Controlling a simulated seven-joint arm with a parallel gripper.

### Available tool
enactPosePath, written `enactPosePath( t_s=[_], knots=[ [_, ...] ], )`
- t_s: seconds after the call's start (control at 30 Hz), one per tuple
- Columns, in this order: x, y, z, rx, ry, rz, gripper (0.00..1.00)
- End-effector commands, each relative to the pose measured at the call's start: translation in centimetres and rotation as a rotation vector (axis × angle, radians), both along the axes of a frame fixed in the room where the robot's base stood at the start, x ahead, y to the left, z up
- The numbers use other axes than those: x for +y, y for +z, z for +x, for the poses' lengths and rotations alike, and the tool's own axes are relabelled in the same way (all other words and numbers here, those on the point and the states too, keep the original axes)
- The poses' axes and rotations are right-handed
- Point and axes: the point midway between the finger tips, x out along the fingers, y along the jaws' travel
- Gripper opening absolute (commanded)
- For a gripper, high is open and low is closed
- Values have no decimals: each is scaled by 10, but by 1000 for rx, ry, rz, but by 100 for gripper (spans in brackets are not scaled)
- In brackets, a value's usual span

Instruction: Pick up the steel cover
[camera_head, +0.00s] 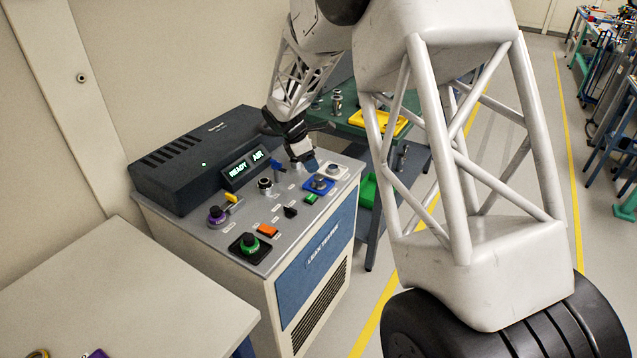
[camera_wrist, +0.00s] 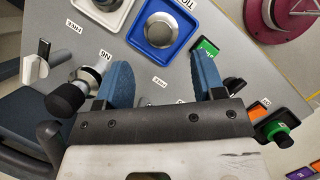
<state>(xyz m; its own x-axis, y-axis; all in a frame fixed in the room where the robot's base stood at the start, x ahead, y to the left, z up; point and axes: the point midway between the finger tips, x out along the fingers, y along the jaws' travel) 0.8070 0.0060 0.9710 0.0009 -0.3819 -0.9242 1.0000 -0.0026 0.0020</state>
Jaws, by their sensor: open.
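A round steel cap, which looks like the steel cover (camera_head: 319,183), sits in a blue square mount on the grey panel top of the leak tester cabinet. In the wrist view the steel cover (camera_wrist: 162,28) shows as a shiny disc in its blue square frame (camera_wrist: 137,38), ahead of my fingertips. My gripper (camera_head: 307,162) hangs low over the panel just behind and left of the cover. In the wrist view my gripper (camera_wrist: 163,70) has its two blue fingers wide apart, with nothing held between them. The cover lies beyond the gap, roughly centred on it.
A green button (camera_wrist: 207,47) lies right of the cover and a steel fitting with a black knob (camera_wrist: 68,98) by my left finger. A dark display box (camera_head: 205,155) stands behind.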

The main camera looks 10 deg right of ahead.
Motion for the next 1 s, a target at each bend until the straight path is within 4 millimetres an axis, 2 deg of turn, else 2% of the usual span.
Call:
enactPosePath(
  t_s=[0.37, 0.7, 1.0],
  knots=[
    [0, -2, 1, 2, 3, -1, 63],
    [-9, -24, 0, 3, 3, -1, 63],
    [-10, -26, 0, 2, 2, -1, 63]
  ],
)
